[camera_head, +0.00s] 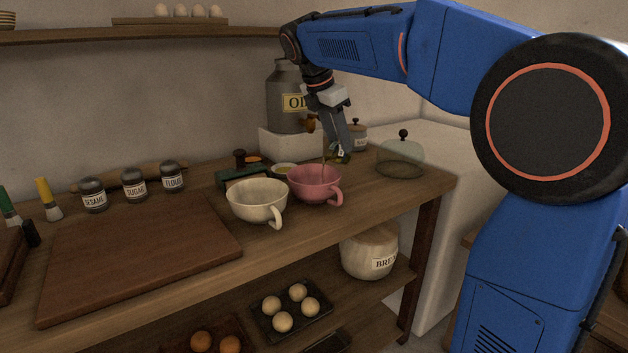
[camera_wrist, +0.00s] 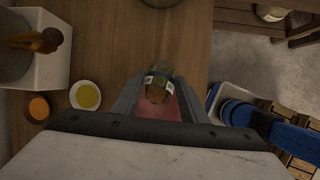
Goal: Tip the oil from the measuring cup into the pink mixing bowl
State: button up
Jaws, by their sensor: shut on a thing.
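The pink mixing bowl (camera_head: 315,187) stands on the wooden counter, right of a cream bowl. My gripper (camera_head: 341,152) points down above the pink bowl's back right side. In the wrist view my gripper (camera_wrist: 158,92) is shut on the small glass measuring cup (camera_wrist: 158,86), which has amber oil colour in it. The cup (camera_head: 340,157) is mostly hidden by the fingers in the head view, and its exact tilt is hard to tell. A thin brownish line runs down into the pink bowl, seemingly oil. Part of the pink bowl (camera_wrist: 172,108) shows beneath the cup.
The cream bowl (camera_head: 257,202) stands close left of the pink one. An oil can (camera_head: 286,100) with a tap stands on a white block (camera_head: 285,146) behind. A small dish of yellow liquid (camera_head: 285,169) and a glass dome (camera_head: 401,160) are nearby. A cutting board (camera_head: 140,255) lies left.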

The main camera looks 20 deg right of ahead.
jog(key=shift+a+h, duration=0.15)
jog(key=shift+h, duration=0.15)
jog(key=shift+a+r+h+p, duration=0.15)
jog(key=shift+a+h+p, duration=0.15)
jog(key=shift+a, duration=0.25)
jog(key=shift+s+a+r+h, duration=0.1)
jog(key=shift+a+h, duration=0.4)
jog(key=shift+a, duration=0.25)
jog(key=shift+a+f+h, duration=0.25)
jog(key=shift+f+h, duration=0.15)
jog(key=shift+h, duration=0.2)
jog(key=shift+a+f+h+p, duration=0.2)
jog(key=shift+a+h+p, duration=0.1)
